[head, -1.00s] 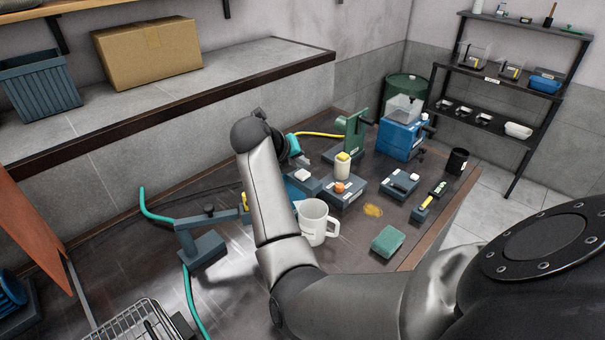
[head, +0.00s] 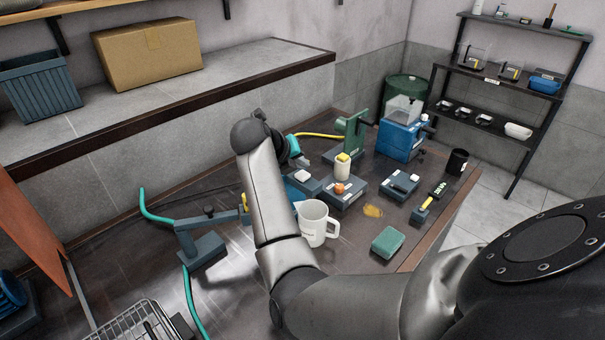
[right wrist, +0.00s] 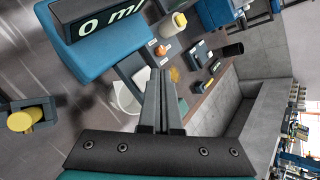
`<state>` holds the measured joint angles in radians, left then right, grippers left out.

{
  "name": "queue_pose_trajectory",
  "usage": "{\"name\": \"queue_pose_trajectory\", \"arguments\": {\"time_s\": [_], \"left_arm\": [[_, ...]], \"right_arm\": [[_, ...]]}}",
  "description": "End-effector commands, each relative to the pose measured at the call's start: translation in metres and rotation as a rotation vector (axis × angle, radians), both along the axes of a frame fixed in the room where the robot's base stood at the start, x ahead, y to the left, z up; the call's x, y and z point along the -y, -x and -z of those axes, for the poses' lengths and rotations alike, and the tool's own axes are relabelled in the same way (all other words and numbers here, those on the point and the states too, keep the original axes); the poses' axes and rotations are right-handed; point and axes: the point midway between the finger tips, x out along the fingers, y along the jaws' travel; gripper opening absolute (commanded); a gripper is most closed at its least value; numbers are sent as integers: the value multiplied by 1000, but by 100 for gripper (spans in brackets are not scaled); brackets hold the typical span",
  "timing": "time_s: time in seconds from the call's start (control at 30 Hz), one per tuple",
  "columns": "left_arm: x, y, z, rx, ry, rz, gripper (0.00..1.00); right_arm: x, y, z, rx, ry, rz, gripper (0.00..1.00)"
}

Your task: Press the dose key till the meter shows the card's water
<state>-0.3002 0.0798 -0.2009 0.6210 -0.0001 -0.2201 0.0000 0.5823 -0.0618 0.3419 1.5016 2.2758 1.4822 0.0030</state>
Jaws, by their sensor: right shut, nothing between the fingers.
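The meter (right wrist: 108,20) shows in the right wrist view as a dark display with pale characters reading "0 ml". It sits on a blue housing (right wrist: 98,58), of which a blue part (head: 293,190) shows behind my forearm in the head view. My right gripper (head: 303,163) is shut and empty above the bench near this housing; its closed fingers also show in the right wrist view (right wrist: 160,78). A pale block (head: 302,175) lies just below the fingertips; I cannot tell whether it is the dose key or whether they touch. No readable card shows. My left gripper is out of view.
A white mug (head: 314,223) stands close to my right forearm. A yellow-capped bottle (head: 342,168), a green sponge (head: 388,242) and a blue machine (head: 402,138) stand further right. A teal hose (head: 190,300) and a wire basket (head: 130,322) are at the left front.

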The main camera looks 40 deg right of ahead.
Motion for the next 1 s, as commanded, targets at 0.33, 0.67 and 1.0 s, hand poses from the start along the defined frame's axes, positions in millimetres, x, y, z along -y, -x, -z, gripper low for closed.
{"name": "queue_pose_trajectory", "arguments": {"time_s": [0.33,0.67,1.0], "left_arm": [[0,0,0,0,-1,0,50],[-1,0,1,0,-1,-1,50],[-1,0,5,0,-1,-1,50]], "right_arm": [[0,0,0,0,0,0,0],[0,0,2,0,0,0,0],[0,0,9,0,0,0,0]]}}
